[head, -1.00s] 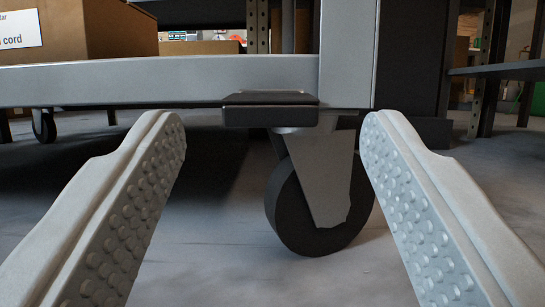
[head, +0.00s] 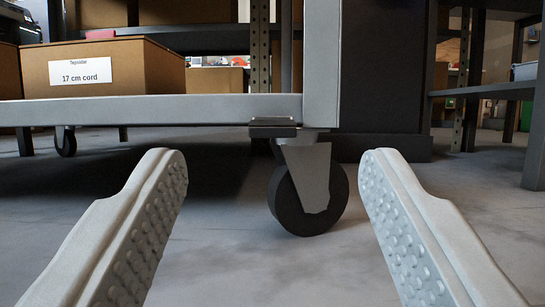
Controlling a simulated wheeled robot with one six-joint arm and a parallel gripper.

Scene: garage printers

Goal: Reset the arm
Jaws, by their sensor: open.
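My gripper (head: 272,165) is open in the head view, with its two pale, studded fingers wide apart. Nothing is between the fingers. Beyond them, apart from the fingers, is the lower frame of a grey cart (head: 140,110) with a black caster wheel (head: 308,197) at its near right corner. The rest of my arm is not in view.
A cardboard box (head: 150,72) labelled "17 cm cord" sits on the cart's lower shelf at the left. A dark shelving unit (head: 490,90) stands at the right. A second caster (head: 66,141) shows farther back at left. The concrete floor (head: 260,270) in front is clear.

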